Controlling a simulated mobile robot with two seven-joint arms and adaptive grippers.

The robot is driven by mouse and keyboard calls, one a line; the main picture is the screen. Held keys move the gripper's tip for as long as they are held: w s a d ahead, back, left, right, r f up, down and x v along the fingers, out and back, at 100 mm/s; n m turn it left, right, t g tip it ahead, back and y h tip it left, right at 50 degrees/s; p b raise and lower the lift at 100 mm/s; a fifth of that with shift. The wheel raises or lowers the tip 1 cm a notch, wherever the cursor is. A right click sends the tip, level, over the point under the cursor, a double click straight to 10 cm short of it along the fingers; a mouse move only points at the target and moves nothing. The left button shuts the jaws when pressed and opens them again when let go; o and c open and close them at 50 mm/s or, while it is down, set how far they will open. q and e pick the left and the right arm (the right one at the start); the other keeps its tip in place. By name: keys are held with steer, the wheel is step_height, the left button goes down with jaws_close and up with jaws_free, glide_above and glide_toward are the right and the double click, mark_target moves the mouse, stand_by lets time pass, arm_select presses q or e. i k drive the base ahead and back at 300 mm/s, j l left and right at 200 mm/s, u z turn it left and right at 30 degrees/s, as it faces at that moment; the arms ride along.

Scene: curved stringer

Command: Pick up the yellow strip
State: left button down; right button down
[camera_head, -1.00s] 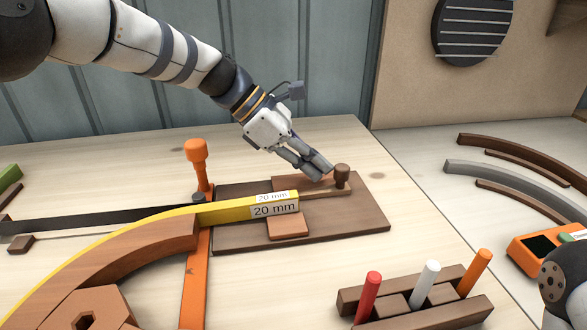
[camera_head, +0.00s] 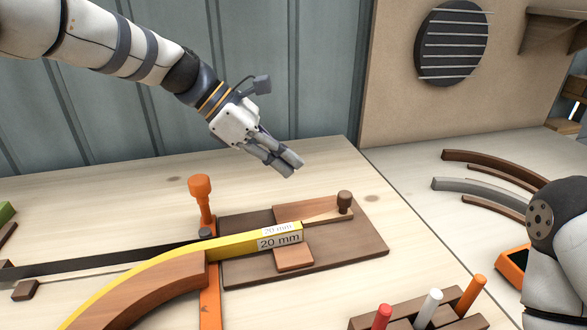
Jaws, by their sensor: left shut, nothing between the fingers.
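The yellow strip (camera_head: 228,243) is long and curved. It lies along a brown curved wooden form (camera_head: 150,285), and its straight end, labelled "20 mm", rests over a dark wooden board (camera_head: 345,250). My left gripper (camera_head: 290,167) is shut and empty, in the air above and behind the board, apart from the strip. Part of my right arm (camera_head: 555,225) shows at the right edge. Its gripper is out of view.
An orange clamp (camera_head: 201,200) stands beside the strip, with a black bar (camera_head: 110,261) to its left. A wooden knob (camera_head: 344,200) rises from the board. A rack holds red, white and orange pegs (camera_head: 430,307) at front. Curved pieces (camera_head: 480,190) lie at right.

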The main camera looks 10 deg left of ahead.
mark_target(244, 243)
steer(key=k, duration=1.5)
